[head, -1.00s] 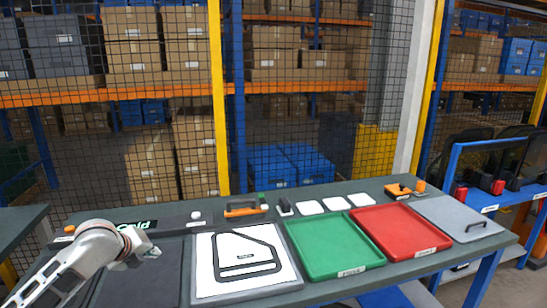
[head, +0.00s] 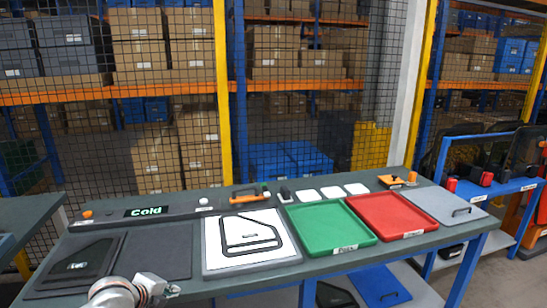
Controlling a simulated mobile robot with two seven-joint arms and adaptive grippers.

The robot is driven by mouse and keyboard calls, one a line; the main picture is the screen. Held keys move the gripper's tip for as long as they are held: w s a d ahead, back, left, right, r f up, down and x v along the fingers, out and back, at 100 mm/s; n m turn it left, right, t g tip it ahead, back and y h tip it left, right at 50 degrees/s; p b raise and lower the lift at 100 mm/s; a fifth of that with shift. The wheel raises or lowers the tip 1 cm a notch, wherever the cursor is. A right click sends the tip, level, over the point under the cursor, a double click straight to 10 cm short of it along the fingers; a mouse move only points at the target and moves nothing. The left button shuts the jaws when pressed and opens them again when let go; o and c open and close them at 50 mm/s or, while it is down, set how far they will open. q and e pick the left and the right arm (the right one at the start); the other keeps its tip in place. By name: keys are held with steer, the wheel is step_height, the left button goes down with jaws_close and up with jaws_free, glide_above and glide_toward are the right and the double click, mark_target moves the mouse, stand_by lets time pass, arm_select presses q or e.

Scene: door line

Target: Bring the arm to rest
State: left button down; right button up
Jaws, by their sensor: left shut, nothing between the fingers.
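My left arm comes in at the bottom edge of the head view, left of centre. Its pale grey wrist shows, and the small left gripper (head: 172,291) points to the right, shut and empty. It is in front of the dark mats on the bench and appears apart from everything on it. Most of the arm is cut off by the frame's lower edge. My right gripper is out of the picture.
The bench holds a dark panel (head: 92,254), a white board (head: 213,243) with a black frame outline, a green tray (head: 320,247), a red tray (head: 395,233) and a grey plate (head: 440,203). Mesh fencing closes the back.

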arm_select(q)
steer(key=s+d+f+n+h, duration=0.1)
steer(key=s+d+f+n, duration=0.25)
steer(key=s+f, duration=0.25)
steer(key=s+d+f+n, duration=0.3)
steer(key=s+f+n, duration=0.2)
steer(key=s+f, duration=0.1)
steer(key=s+f+n, duration=0.3)
steer(key=s+n, duration=0.2)
steer(key=s, duration=0.5)
steer(key=s+f+n+t+y, duration=0.1)
steer(key=s+f+n, duration=0.2)
steer(key=s, duration=0.7)
steer(key=n, duration=0.2)
steer(key=shift+s+d+f+n, duration=0.15)
steer(key=shift+d+f+n, duration=0.05)
steer(key=shift+d+n, duration=0.15)
